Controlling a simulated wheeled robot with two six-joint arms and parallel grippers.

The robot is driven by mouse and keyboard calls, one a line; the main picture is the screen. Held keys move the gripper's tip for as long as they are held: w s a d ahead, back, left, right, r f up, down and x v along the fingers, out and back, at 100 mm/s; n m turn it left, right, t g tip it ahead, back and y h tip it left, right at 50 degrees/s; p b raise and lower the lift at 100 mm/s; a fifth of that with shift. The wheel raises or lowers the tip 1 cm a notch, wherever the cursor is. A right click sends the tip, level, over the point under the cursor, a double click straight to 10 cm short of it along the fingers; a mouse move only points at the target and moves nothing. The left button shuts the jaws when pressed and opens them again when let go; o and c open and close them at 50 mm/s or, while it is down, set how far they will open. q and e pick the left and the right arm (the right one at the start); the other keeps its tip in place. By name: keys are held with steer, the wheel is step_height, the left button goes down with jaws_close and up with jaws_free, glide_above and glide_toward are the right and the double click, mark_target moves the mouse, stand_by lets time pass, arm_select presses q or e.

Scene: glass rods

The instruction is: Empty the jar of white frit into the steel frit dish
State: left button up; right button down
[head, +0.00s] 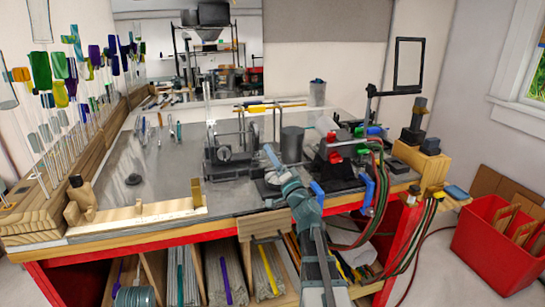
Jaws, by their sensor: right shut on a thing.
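My right gripper (272,160) reaches in from the front over the bench, right of the middle. It is shut on a small pale thing at its tips, which seems to be the jar, but it is too small and too covered by the gripper to make out the frit or its tilt. A low greyish round shape (271,179) just under the gripper may be the steel frit dish; the gripper and arm hide part of it. My left gripper is not in view.
Glass rods (70,90) stand at the far left. The bench top (165,175) is mostly clear at left.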

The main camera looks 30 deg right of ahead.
steer(key=n, duration=0.1)
steer(key=r+n+y+p, duration=0.1)
steer(key=n, duration=0.1)
steer(key=shift+r+g+y, duration=0.25)
steer(key=shift+g+y, duration=0.05)
steer(key=shift+n+p, duration=0.3)
steer(key=shift+n, duration=0.3)
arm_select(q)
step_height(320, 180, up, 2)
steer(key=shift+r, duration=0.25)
arm_select(e)
steer(key=shift+f, duration=0.2)
steer(key=shift+r+n+y+p, duration=0.25)
steer(key=shift+n+y+p, duration=0.05)
steer(key=shift+y, duration=0.1)
step_height(320, 180, up, 4)
steer(key=n+g+y+p, duration=0.1)
steer(key=n+p, duration=0.3)
steer(key=n+g+p, duration=0.2)
steer(key=n+p, duration=0.2)
steer(key=shift+f+y+p, duration=0.1)
steer(key=shift+y+p, duration=0.25)
steer(key=shift+y, duration=0.05)
steer(key=shift+n+g+p, duration=0.3)
steer(key=shift+n+p, duration=0.05)
steer(key=shift+n, duration=0.35)
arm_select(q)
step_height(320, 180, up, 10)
arm_select(e)
steer(key=shift+f, duration=0.15)
